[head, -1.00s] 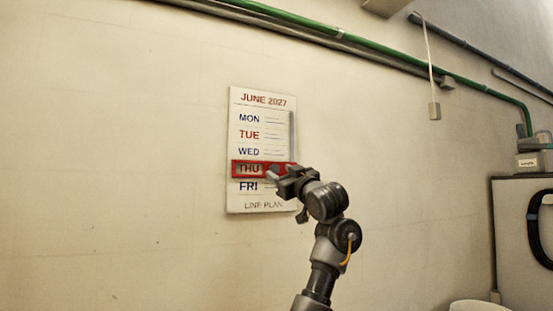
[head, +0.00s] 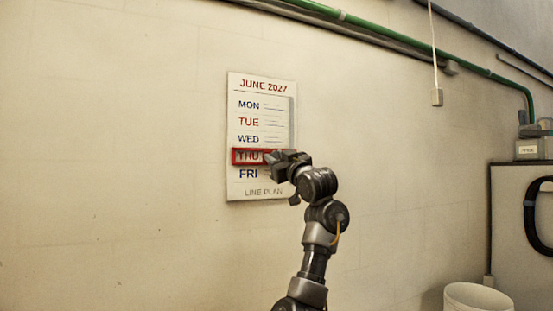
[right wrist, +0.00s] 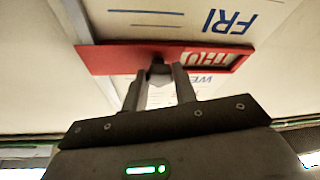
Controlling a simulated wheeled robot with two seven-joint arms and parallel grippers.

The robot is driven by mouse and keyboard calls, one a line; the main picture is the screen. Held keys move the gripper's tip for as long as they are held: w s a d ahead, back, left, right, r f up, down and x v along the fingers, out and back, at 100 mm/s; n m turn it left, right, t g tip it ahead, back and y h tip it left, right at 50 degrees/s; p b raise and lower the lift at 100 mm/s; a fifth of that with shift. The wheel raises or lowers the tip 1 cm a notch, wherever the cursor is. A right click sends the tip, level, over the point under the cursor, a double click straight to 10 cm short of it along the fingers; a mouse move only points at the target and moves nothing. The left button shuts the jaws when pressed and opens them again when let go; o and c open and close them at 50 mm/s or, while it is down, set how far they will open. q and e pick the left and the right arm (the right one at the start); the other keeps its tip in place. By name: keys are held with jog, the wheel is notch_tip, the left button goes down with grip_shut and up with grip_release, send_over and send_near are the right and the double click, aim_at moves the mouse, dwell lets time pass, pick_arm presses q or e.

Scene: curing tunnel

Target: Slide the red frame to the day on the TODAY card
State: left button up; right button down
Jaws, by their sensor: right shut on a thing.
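The wall calendar (head: 260,93) reads JUNE 2027, with rows MON to FRI and LINE PLAN at the bottom. The red frame (head: 237,156) surrounds the THU row. It also shows in the right wrist view (right wrist: 110,60), where the picture is upside down and FRI stands beyond the frame. My right gripper (head: 270,158) is at the frame's right part. In the right wrist view the fingers (right wrist: 160,72) are shut on a dark knob on the frame. My left gripper is not in view. No TODAY card shows in these frames.
A cabinet (head: 515,220) and a white bin (head: 478,297) stand at the right. The wall left of the calendar is bare.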

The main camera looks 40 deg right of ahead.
jog(key=shift+r+p, duration=1.05)
jog(key=shift+r, duration=1.6)
jog(key=c, duration=1.1)
grip_release()
jog(key=shift+f, duration=0.1)
jog(key=b+v, duration=0.9)
jog(key=v, duration=0.1)
jog(key=shift+s+f, duration=0.2)
jog(key=shift+s, duration=0.15)
